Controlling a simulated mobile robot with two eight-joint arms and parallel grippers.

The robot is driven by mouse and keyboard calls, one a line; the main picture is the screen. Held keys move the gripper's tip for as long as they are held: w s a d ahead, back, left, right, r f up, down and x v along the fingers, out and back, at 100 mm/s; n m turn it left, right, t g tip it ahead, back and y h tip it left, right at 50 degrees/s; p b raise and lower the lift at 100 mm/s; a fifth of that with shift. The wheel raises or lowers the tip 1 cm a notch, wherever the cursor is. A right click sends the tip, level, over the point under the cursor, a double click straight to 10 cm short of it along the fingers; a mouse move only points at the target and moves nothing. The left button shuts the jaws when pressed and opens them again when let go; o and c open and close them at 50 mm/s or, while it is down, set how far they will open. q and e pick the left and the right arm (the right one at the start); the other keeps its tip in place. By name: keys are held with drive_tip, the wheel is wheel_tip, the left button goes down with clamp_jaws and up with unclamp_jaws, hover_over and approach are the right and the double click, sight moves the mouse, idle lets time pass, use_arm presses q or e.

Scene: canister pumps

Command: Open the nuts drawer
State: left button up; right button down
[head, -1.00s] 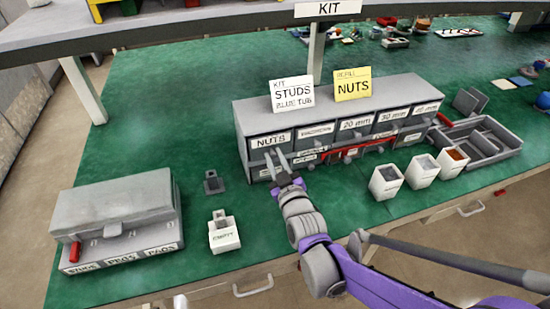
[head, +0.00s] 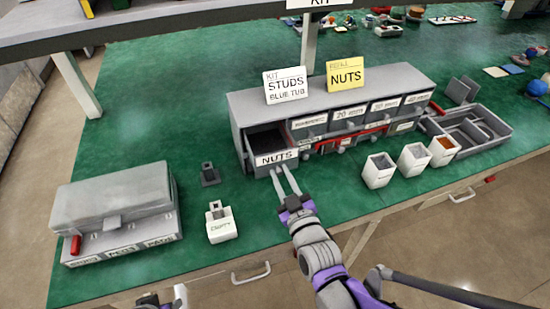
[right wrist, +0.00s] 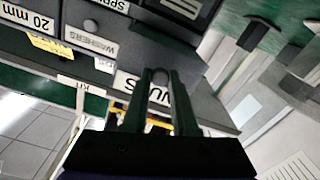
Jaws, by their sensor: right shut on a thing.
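The nuts drawer (head: 276,158), grey with a white NUTS label, is at the left end of the top row of the drawer cabinet (head: 240,112). It stands pulled out, with its dark inside showing from above. My right gripper (head: 279,172) is at its front, shut on the drawer's small knob. In the right wrist view the knob (right wrist: 160,76) sits between the fingers (right wrist: 160,92), which partly cover the NUTS label (right wrist: 180,102).
A yellow NUTS card (head: 345,76) and a white STUDS card (head: 286,85) stand on the cabinet. White tubs (head: 378,171) and a grey divided tray (head: 470,135) are to the right.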

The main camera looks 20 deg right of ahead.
drive_tip(key=shift+s, duration=0.35)
drive_tip(key=c, duration=0.7)
unclamp_jaws()
